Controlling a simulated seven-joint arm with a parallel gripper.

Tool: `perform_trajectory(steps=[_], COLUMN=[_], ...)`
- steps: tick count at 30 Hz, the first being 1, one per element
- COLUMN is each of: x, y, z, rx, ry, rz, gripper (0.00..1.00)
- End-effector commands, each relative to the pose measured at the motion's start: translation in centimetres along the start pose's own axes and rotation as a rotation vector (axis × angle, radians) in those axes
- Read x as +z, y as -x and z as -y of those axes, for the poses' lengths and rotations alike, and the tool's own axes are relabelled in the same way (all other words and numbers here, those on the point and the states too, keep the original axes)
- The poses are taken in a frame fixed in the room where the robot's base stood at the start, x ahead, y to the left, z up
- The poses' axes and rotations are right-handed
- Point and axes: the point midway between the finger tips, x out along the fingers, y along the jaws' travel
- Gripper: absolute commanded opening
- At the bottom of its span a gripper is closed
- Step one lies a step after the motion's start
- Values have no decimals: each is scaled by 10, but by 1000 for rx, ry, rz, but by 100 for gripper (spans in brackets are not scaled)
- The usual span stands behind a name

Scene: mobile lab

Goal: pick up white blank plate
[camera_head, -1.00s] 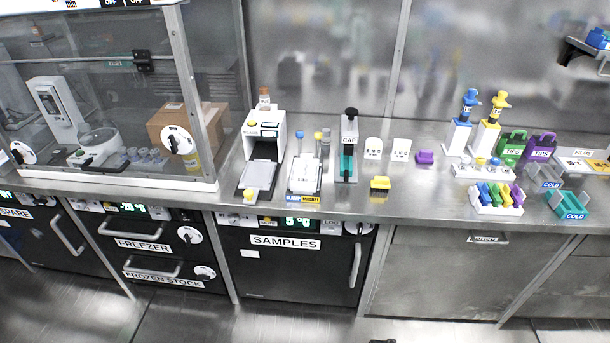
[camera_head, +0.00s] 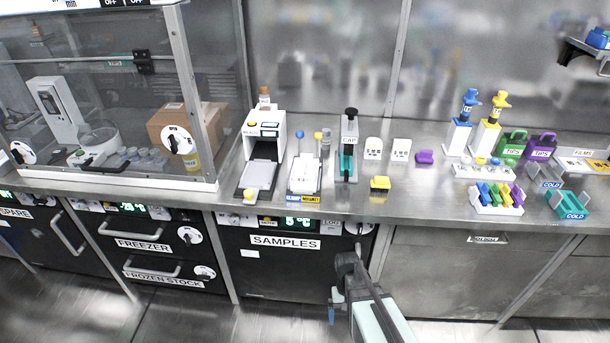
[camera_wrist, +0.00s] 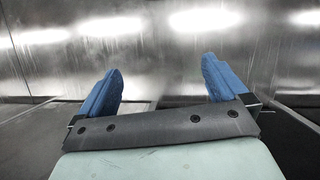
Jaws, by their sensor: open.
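No plate can be told for certain as the white blank plate. A white, flat-topped piece (camera_head: 304,178) stands mid-bench, with a blue and a yellow label at its front; the print is too small to read surely. My gripper (camera_head: 335,302) is low in front of the bench, before the SAMPLES door and well below the bench top. In the wrist view its two blue fingers (camera_wrist: 160,66) stand wide apart with nothing between them. Only blurred metal surfaces show beyond them.
A white device with an open slot (camera_head: 265,135) stands left of the white piece, and a CAP press (camera_head: 348,150) right of it. A yellow block (camera_head: 380,184) sits near the bench edge. The bench front right of it is clear up to the coloured rack (camera_head: 497,208).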

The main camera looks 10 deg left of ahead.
Motion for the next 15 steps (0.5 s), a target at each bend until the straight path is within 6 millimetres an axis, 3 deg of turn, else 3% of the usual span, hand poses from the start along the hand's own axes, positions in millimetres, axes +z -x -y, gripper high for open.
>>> perform_trajectory(steps=[6,15], x=[-36,-62], y=[69,167], z=[28,72], rx=[19,36], ry=[23,52], rz=[-62,-139], gripper=[100,100])
